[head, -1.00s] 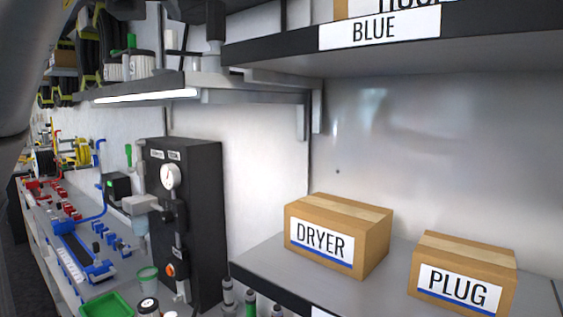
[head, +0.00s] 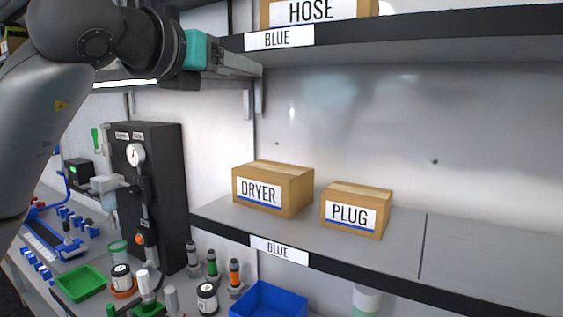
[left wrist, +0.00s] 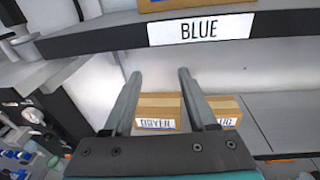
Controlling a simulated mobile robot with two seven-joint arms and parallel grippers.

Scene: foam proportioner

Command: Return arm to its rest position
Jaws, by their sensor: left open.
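My left arm comes in from the left in the head view, raised, and its gripper (head: 236,64) is just under the front of the upper shelf (head: 430,32). In the left wrist view the two fingers of the gripper (left wrist: 158,88) are spread apart with nothing between them. Beyond the fingers are the DRYER box (left wrist: 158,112) and the PLUG box (left wrist: 222,106), apart from the gripper. My right gripper does not show in either view.
The DRYER box (head: 272,188) and PLUG box (head: 356,209) stand on the lower shelf (head: 470,252). A HOSE box (head: 318,11) is on the upper shelf. A black gauge panel (head: 150,190) stands left. A blue bin (head: 268,300) and green tray (head: 80,284) are below. The lower shelf's right side is clear.

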